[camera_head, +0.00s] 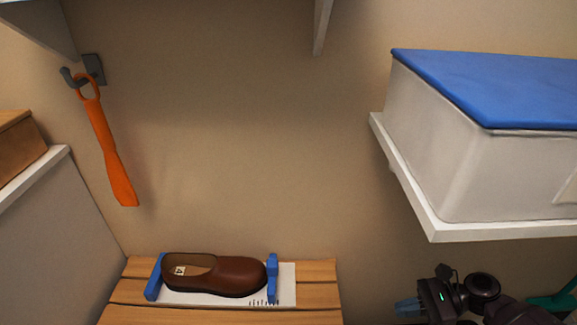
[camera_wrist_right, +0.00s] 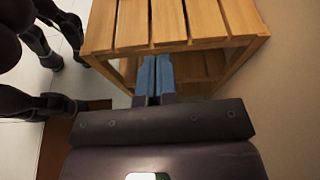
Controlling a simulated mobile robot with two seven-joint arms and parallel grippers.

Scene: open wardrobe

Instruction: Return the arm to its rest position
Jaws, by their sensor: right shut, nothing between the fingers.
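My right gripper (camera_head: 407,307) is at the lower right of the head view, below the white shelf and to the right of the slatted wooden bench (camera_head: 320,290). In the right wrist view its blue fingers (camera_wrist_right: 154,78) are together, with nothing between them. They point toward the edge of the slatted bench (camera_wrist_right: 170,25), whose lower shelf shows behind them. My left gripper is not in the head view. Dark arm links, which look like mine, show at the left of the wrist view.
A brown shoe (camera_head: 225,275) lies on a white board with blue end blocks on the bench. An orange shoehorn (camera_head: 108,150) hangs from a wall hook (camera_head: 94,69). A blue-lidded white box (camera_head: 430,150) stands on the right shelf (camera_head: 405,195). The middle wall is clear.

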